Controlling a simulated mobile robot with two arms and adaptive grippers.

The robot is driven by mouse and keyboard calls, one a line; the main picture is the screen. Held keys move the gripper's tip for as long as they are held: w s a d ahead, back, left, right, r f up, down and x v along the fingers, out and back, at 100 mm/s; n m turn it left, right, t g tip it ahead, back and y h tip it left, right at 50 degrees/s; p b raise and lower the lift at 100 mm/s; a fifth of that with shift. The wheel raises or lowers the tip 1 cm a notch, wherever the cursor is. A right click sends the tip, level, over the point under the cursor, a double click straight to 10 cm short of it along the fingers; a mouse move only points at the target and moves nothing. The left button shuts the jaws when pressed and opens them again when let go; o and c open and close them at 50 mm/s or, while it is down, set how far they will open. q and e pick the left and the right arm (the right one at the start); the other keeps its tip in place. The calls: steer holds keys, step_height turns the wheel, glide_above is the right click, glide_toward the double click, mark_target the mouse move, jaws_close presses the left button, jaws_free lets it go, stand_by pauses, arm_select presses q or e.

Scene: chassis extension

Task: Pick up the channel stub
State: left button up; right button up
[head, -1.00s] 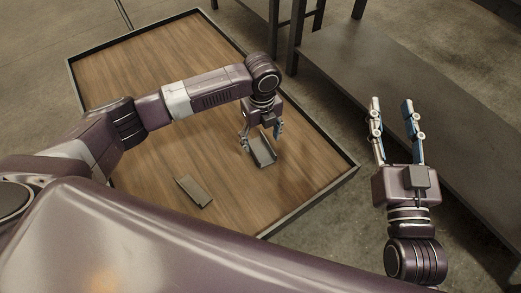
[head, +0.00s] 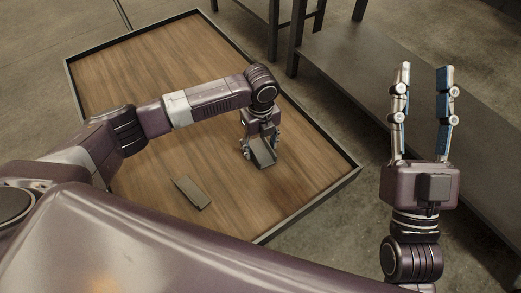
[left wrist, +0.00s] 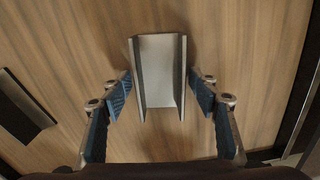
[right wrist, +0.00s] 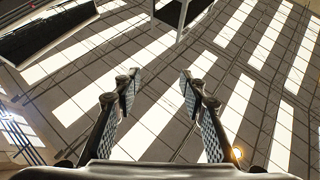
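The channel stub (head: 265,150) is a short grey U-shaped metal piece on the wooden surface. In the left wrist view the channel stub (left wrist: 160,78) lies with its open side up. My left gripper (left wrist: 161,87) is open above it, with a blue-padded finger on either side of its lower part and a visible gap to each wall. The head view shows the left gripper (head: 260,155) right at the stub, partly blocking it. My right gripper (head: 424,75) is open and empty, off to the right beyond the tray's edge.
A second dark grey piece (head: 191,193) lies on the wood nearer to me; it shows at the left of the left wrist view (left wrist: 20,108). The wooden tray (head: 150,65) has a raised dark rim. A long grey bench (head: 370,80) stands at the right.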

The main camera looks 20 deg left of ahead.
arm_select(q)
jaws_close()
steer(key=shift+r, duration=0.15)
